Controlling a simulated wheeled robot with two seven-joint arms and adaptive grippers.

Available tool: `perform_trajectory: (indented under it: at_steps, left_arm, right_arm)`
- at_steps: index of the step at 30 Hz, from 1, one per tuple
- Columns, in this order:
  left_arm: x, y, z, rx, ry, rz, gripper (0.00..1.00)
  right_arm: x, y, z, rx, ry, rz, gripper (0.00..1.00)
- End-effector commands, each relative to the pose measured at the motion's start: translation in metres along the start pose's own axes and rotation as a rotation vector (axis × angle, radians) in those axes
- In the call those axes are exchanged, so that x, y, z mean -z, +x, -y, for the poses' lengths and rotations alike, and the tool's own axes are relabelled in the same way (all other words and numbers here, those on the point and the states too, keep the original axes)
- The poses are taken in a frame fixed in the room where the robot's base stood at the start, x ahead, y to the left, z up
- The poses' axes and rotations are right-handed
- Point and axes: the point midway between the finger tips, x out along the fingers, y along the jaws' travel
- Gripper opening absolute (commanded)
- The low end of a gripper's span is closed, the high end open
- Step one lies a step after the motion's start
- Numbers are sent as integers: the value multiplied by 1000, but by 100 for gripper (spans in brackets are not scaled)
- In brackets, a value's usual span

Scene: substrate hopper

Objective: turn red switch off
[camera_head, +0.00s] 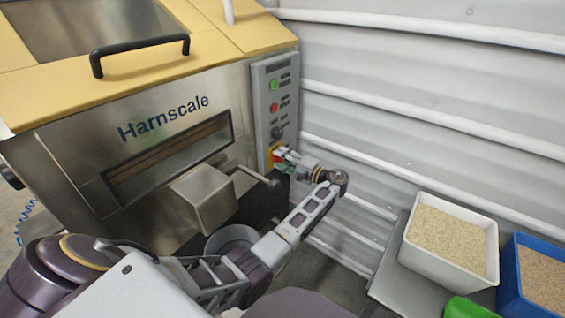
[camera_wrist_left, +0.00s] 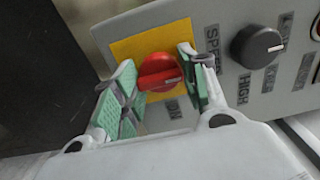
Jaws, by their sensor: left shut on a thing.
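The red switch (camera_wrist_left: 160,72) is a rotary knob on a yellow square plate (camera_wrist_left: 130,48) on the control panel. My left gripper (camera_head: 281,156) is at the lower end of that panel in the head view. In the left wrist view its green-padded fingers stand on either side of the red knob and are shut on it. The knob's pale mark points right, toward the side of the panel with the black dial. The lettering below the plate is partly hidden by my gripper. My right gripper is not in view.
A black speed dial (camera_wrist_left: 257,47) sits close to the right of the switch. The panel (camera_head: 264,92) also has green and red buttons. A metal box (camera_head: 203,197) juts from the machine nearby. A white bin (camera_head: 448,268) and blue bin (camera_head: 512,291) stand at the right.

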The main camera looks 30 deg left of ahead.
Motion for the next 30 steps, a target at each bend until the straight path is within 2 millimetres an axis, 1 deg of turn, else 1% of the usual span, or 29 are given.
perform_trajectory:
  at_steps: [1,16,17,21,30]
  left_arm:
    - [-1,0,-3,-2,-7,1,19]
    - [-1,0,-2,-3,-28,2,19]
    - [-1,0,-2,-3,-28,2,46]
    - [-1,0,-1,-2,-28,1,64]
    - [0,0,0,-1,-28,1,65]
  right_arm:
    - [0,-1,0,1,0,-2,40]
    - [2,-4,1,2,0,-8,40]
    - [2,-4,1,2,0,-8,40]
    - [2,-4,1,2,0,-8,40]
    - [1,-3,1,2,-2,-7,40]
